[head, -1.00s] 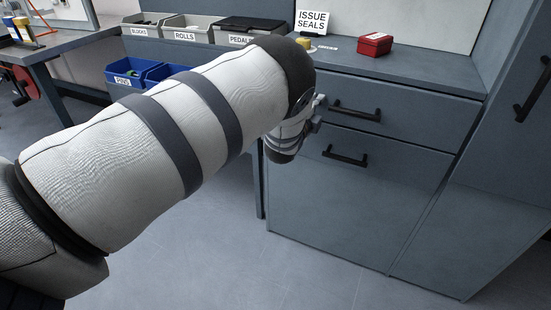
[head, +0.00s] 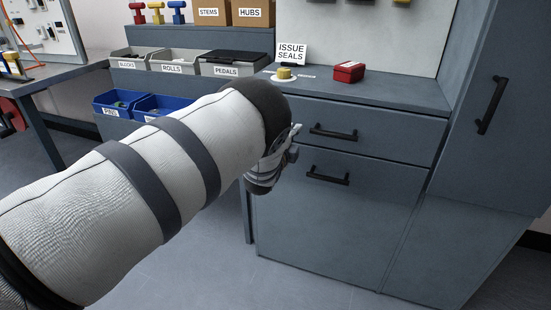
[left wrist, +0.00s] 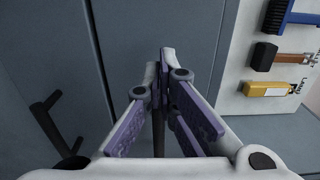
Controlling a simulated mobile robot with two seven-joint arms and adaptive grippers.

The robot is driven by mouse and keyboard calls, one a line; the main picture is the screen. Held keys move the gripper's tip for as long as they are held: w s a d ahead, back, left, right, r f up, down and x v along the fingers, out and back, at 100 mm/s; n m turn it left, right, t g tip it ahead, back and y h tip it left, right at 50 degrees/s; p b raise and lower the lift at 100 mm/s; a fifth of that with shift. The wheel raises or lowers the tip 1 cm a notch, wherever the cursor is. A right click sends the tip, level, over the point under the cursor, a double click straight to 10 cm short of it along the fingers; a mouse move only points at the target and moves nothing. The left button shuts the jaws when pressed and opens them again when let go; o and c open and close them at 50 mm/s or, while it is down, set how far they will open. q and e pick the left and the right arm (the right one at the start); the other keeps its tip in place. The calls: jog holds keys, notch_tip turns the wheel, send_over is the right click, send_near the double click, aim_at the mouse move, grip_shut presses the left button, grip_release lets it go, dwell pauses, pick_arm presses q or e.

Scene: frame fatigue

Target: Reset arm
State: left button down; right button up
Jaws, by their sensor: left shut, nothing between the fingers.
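My left arm reaches in from the left in the head view, in front of the blue-grey drawer cabinet (head: 340,200). My left gripper (head: 292,145) shows small and partly hidden by the wrist, close to the left end of the upper drawer handle (head: 333,132). In the left wrist view the left gripper's fingers (left wrist: 163,65) come together at the tips with nothing between them. A grey cabinet front (left wrist: 150,25) lies beyond them, with a dark handle (left wrist: 55,125) at the left. My right gripper is in neither view.
The cabinet top holds an ISSUE SEALS sign (head: 291,53), a yellow-topped item (head: 284,73) and a red box (head: 349,71). Labelled bins, such as the PEDALS bin (head: 232,65), stand behind my arm. A tall cabinet (head: 500,130) rises at the right. Hanging tools, including a yellow one (left wrist: 270,89), show in the wrist view.

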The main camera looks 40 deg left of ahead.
pick_arm(q)
jog(key=p+v, duration=0.1)
jog(key=v, duration=0.9)
jog(key=s+d+f+n+g+h+p, duration=0.1)
jog(key=s+d+f+n+g+p, duration=0.15)
jog(key=s+f+n+g, duration=0.6)
jog(key=s+d+f+n+g+h+p, duration=0.1)
jog(key=s+d+f+g+p, duration=0.15)
jog(key=s+f, duration=1.05)
jog(key=s+d+r+n+g+h+p, duration=0.1)
jog(key=s+d+r+n+g, duration=0.1)
jog(key=s, duration=0.8)
jog(key=s+d+r+n+g+h, duration=0.1)
jog(key=s+d+g, duration=0.3)
jog(key=s, duration=0.6)
jog(key=s+d+r+n+g+h+p, duration=0.1)
jog(key=s+d+r+n+g, duration=0.1)
jog(key=s, duration=0.9)
jog(key=shift+d+r+n+g+p, duration=0.35)
jog(key=shift+d+r+g, duration=0.2)
jog(key=shift+r, duration=0.35)
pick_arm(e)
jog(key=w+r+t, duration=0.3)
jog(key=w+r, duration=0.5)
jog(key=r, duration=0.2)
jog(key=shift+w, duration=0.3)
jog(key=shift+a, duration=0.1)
